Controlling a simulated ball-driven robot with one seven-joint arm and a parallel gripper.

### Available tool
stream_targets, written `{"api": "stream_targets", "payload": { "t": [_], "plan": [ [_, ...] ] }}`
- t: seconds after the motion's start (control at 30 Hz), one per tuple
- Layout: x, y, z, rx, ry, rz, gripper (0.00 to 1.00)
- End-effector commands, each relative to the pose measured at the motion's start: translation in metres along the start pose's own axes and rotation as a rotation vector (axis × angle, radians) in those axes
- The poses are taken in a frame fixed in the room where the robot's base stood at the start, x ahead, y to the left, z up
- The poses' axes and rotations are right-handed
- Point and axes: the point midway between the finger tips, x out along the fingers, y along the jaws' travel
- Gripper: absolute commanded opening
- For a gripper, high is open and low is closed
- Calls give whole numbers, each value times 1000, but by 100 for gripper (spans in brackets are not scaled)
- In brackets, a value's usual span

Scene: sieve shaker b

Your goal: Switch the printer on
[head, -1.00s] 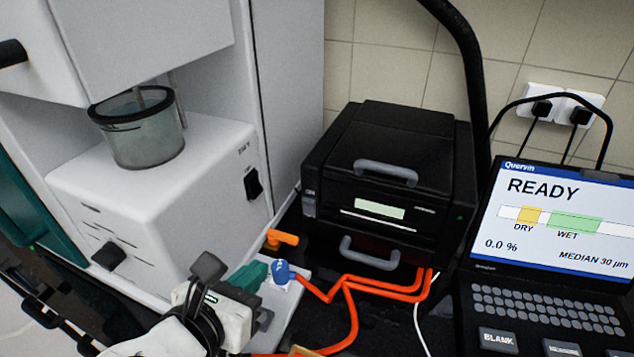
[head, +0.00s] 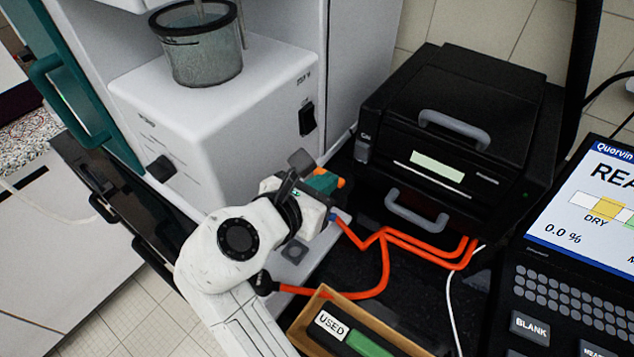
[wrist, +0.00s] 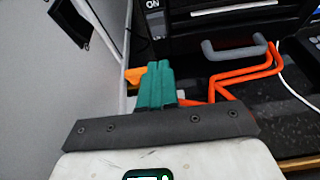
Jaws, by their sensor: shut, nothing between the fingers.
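The printer (head: 455,130) is a black box with two grey handles and a small lit display (head: 437,166). It stands right of the white machine. A small grey switch (head: 363,146) sits on its front left edge. In the wrist view the printer (wrist: 235,20) is at the top, with "ON" lettering by the switch (wrist: 153,4), which is partly cut off. My gripper (head: 326,182) has teal fingers and is shut and empty, in front of and left of the printer, apart from it. In the wrist view the shut fingers (wrist: 157,85) point toward the printer's left front.
Orange tubes (head: 385,245) run in front of the printer. An orange lever (wrist: 133,75) is close left of my fingers. The white machine (head: 215,120) with a rocker switch stands left.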

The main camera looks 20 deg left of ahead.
Motion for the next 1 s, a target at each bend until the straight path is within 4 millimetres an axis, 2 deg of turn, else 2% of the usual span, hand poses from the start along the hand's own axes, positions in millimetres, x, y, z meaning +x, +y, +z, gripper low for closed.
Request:
{"api": "stream_targets", "payload": {
  "t": [0.27,0.4,0.6,1.0],
  "plan": [
    [54,0,1,-1,0,-2,0],
    [68,0,18,3,0,0,0],
    [79,0,27,0,0,0,0],
    [80,0,29,0,-1,0,0]
  ]
}}
